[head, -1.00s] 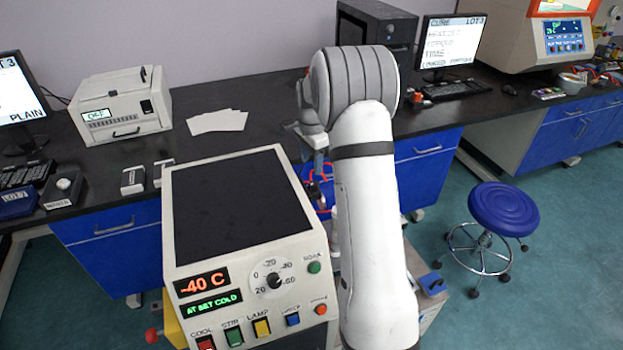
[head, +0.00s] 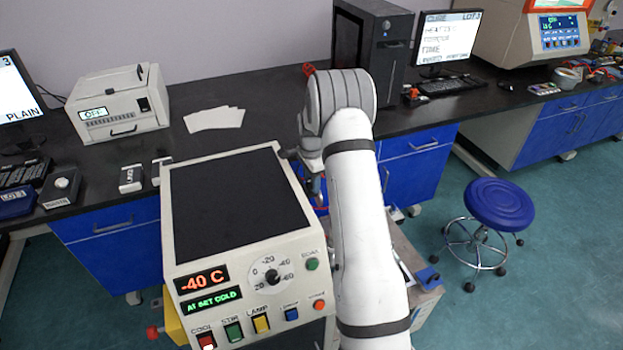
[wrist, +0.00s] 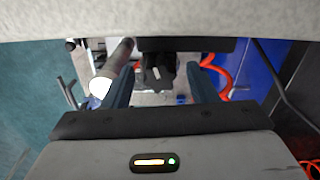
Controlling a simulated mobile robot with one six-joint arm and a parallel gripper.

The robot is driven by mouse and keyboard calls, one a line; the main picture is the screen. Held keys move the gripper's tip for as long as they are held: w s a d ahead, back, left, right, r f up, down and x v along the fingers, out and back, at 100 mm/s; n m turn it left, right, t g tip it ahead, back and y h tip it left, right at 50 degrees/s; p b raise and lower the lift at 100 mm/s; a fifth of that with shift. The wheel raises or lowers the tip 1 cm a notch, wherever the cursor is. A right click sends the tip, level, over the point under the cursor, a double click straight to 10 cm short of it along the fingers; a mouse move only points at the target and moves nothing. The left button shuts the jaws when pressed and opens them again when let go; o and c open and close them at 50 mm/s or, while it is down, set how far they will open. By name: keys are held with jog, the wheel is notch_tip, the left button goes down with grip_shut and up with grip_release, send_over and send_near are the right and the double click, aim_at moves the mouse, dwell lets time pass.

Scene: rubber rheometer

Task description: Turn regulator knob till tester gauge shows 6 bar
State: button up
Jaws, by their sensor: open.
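In the wrist view, my gripper (wrist: 160,78) is open, with its two blue-grey fingers apart. A dark, knob-like part (wrist: 158,70) shows between the fingers, below the dark bar; I cannot tell for sure that it is the regulator knob or whether a finger touches it. A grey cylinder with a bright white end (wrist: 110,72) lies by the left finger. No tester gauge can be made out in either view.
The beige cold tester (head: 180,240), reading -40 C, stands in front, left of my arm. Red hose (wrist: 224,72) curves right of the gripper. A black bench (head: 270,105) with blue drawers runs behind. A blue stool (head: 501,204) stands right, with open floor around it.

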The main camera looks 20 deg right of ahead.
aim_at(311, 180)
jog(key=shift+c, duration=0.3)
jog(key=c, duration=0.9)
jog(key=shift+f+m+b, duration=0.2)
jog(key=shift+m+b, duration=0.3)
jog(key=shift+b, duration=0.3)
jog(key=shift+r+m, duration=0.15)
jog(key=shift+m, duration=0.25)
jog(key=o, duration=1)
jog(key=shift+c, duration=0.2)
jog(key=shift+r, duration=0.1)
jog(key=shift+r+b, duration=0.5)
jog(key=shift+r, duration=3.3)
